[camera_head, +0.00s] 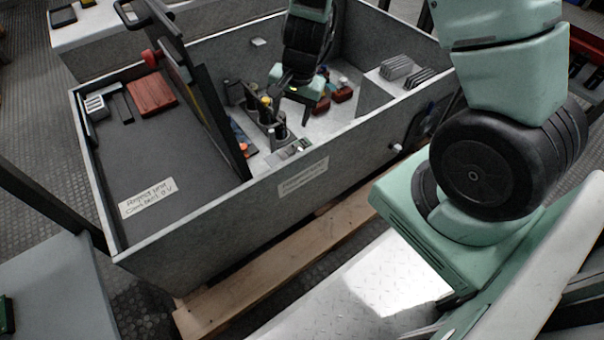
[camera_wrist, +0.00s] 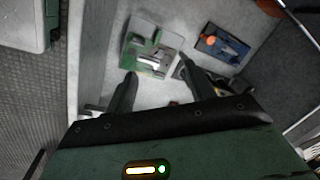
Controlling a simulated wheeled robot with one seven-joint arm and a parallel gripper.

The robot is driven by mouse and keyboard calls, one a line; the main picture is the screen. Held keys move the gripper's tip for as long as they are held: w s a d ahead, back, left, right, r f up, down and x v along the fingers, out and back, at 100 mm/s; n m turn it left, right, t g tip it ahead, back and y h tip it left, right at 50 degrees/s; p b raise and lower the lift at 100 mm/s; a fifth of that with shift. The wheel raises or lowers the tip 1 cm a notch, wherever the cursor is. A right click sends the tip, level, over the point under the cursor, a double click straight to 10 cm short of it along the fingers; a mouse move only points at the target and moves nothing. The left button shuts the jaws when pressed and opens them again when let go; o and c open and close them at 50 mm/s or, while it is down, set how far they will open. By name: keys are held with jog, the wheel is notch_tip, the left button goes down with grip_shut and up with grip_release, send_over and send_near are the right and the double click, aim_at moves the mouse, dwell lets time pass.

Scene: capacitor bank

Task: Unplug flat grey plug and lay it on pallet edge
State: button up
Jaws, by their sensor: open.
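A flat grey plug-like piece (camera_wrist: 152,60) sits on a green-grey block (camera_wrist: 139,42) ahead of my fingers in the wrist view. In the head view a small grey fitting (camera_head: 292,150) by the bin's front wall seems to be the same spot, but it is too small to be sure. My gripper (camera_wrist: 157,76) is open, with its two dark fingers apart and nothing seen between them. In the head view my gripper (camera_head: 297,106) hangs inside the grey bin. The wooden pallet edge (camera_head: 260,280) runs along the floor below the bin's front wall and looks bare.
The grey bin (camera_head: 210,215) has high walls around my gripper. A dark upright divider (camera_head: 200,90) stands left of it. Black cylinders (camera_head: 279,130), red parts (camera_head: 342,94) and a blue part with an orange knob (camera_wrist: 222,46) lie inside. A labelled dark shelf (camera_head: 150,160) fills the left.

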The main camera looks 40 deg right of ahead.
jog(key=f+m, duration=0.2)
jog(key=f, duration=0.2)
jog(key=d+f+m+g, duration=0.1)
jog(key=f+m, duration=0.1)
jog(key=f, duration=0.3)
jog(key=s+d+f+m+h, duration=0.1)
jog(key=f+m, duration=0.2)
jog(key=f, duration=0.1)
jog(key=shift+s+d+f+g, duration=0.1)
jog(key=shift+d+f+g, duration=0.1)
jog(key=shift+f+g, duration=0.1)
notch_tip(320, 180, down, 9)
jog(key=b, duration=0.9)
dwell(0.3)
grip_shut()
jog(key=shift+r, duration=0.1)
jog(key=shift+r+p, duration=3)
jog(key=shift+p, duration=0.25)
